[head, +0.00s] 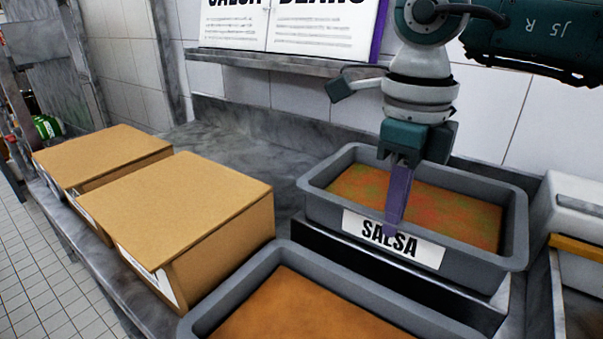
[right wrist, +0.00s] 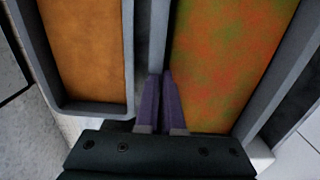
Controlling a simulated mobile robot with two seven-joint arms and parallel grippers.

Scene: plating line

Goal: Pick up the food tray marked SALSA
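The SALSA tray (head: 480,252) is a grey open pan at the right of the head view, filled with red-green food, with a white SALSA label on its front wall. My right gripper (head: 397,215) reaches down over that front wall, a purple finger covering part of the label. In the right wrist view my right gripper's fingers (right wrist: 160,105) are close together, one on each side of the tray's rim (right wrist: 157,45), and look shut on it. The tray looks level; any gap beneath it is unclear. My left gripper is not in view.
Another grey tray (head: 237,278) with orange-brown food stands close in front; its label is not visible. Two cardboard boxes (head: 185,208) (head: 98,152) stand at the left. A shelf (head: 290,64) with signs runs along the wall behind. A white container (head: 575,215) is at the right.

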